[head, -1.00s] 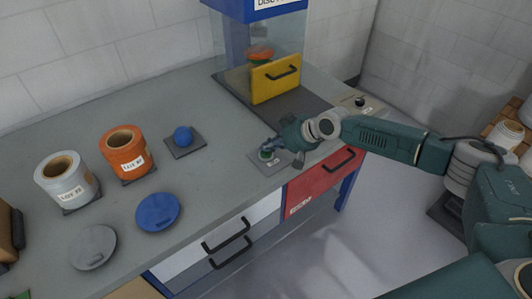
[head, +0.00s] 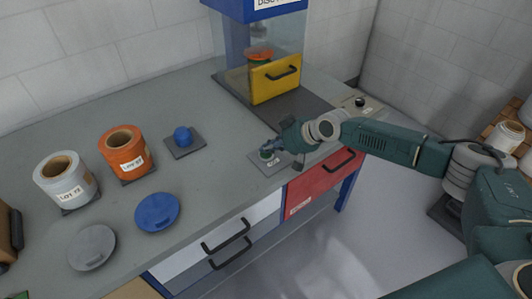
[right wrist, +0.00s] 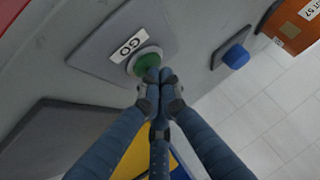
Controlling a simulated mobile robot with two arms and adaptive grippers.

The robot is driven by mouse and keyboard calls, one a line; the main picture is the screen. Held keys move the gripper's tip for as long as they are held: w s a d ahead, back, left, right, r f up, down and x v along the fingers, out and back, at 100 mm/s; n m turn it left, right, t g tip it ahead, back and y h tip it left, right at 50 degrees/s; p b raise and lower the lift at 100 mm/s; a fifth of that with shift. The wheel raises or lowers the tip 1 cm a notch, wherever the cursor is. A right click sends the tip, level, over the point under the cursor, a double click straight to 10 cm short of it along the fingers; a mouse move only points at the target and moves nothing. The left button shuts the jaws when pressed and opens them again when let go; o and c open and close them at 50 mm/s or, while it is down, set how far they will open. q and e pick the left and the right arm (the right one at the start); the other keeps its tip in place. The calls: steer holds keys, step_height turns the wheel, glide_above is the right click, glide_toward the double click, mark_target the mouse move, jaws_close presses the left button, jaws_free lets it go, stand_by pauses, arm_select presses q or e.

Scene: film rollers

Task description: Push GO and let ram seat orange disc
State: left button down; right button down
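The green GO button (right wrist: 147,62) sits on a grey plate labelled GO; the plate also shows in the head view (head: 272,165). My right gripper (right wrist: 159,76) has its fingers together with nothing between them, and its tips are at the button's edge, seemingly touching it. In the head view, my right gripper (head: 270,150) partly covers the button. The orange disc (head: 260,57) is inside the clear-walled press (head: 289,42), behind a yellow door (head: 275,79). A grey part shows just above the disc; I cannot tell whether they touch. My left gripper is out of view.
A blue knob (head: 183,135) stands on a plate left of the GO plate. An orange roll (head: 124,154), a white roll (head: 66,181), a blue disc (head: 157,211) and a grey disc (head: 92,247) are further left on the bench. Drawer handles stick out along the front.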

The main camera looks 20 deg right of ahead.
mark_target(268, 154)
steer(key=shift+f, duration=0.1)
stand_by(0.3)
steer(key=shift+r+p, duration=0.75)
steer(key=shift+r, duration=0.2)
step_height(268, 154, up, 5)
steer(key=p, duration=0.4)
stand_by(0.3)
